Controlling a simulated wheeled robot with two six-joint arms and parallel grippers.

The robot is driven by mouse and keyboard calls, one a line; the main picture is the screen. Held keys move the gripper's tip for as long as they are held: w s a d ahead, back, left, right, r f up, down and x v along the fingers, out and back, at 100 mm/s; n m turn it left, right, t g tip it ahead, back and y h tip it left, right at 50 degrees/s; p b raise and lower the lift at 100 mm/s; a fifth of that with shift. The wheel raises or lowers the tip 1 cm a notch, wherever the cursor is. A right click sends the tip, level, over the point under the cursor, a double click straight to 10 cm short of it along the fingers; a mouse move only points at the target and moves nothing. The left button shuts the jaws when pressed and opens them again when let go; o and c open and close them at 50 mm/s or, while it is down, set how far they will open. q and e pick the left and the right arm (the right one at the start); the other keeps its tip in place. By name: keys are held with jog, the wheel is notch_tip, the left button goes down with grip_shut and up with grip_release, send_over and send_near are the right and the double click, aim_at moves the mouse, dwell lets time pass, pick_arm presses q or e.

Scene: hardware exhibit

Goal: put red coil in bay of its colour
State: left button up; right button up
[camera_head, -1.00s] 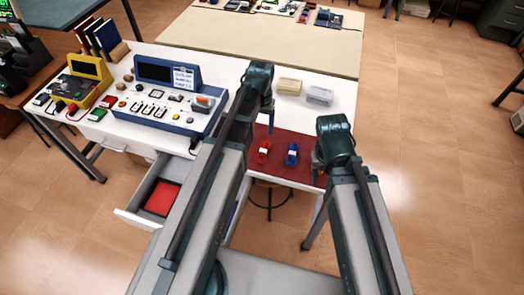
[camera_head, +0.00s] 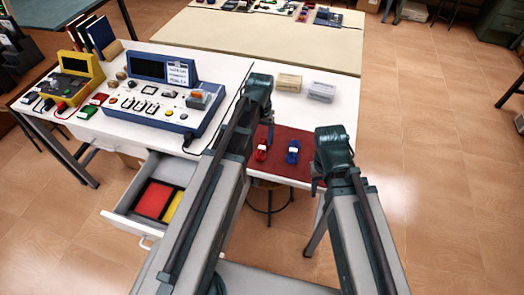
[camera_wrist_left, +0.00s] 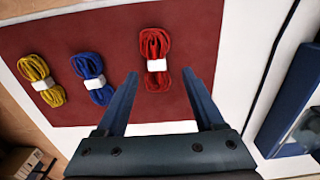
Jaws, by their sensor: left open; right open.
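The red coil (camera_head: 261,153) lies on the dark red mat (camera_head: 275,176) with a white band around it. In the left wrist view the red coil (camera_wrist_left: 155,45) is just beyond and between the fingertips of my open left gripper (camera_wrist_left: 160,75). My left gripper is largely hidden by its arm in the head view. My right gripper (camera_head: 317,184) is open at the mat's right side. An open drawer (camera_head: 127,213) at lower left shows a red bay (camera_head: 153,198) and part of a yellow bay (camera_head: 174,208). My left arm covers the rest of the drawer.
A blue coil (camera_head: 292,152) lies beside the red one. A yellow coil (camera_wrist_left: 41,80) shows in the wrist view. A blue console (camera_head: 165,95) and pale boxes (camera_head: 321,91) stand on the white table. A stool (camera_head: 268,205) is under it.

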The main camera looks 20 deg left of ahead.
aim_at(262, 147)
pick_arm(q)
jog(key=f+b, duration=0.3)
jog(key=f, duration=0.1)
jog(key=shift+d+f+b, duration=0.2)
jog(key=shift+f+b, duration=0.1)
jog(key=shift+b, duration=0.1)
jog(key=shift+r, duration=0.1)
grip_shut()
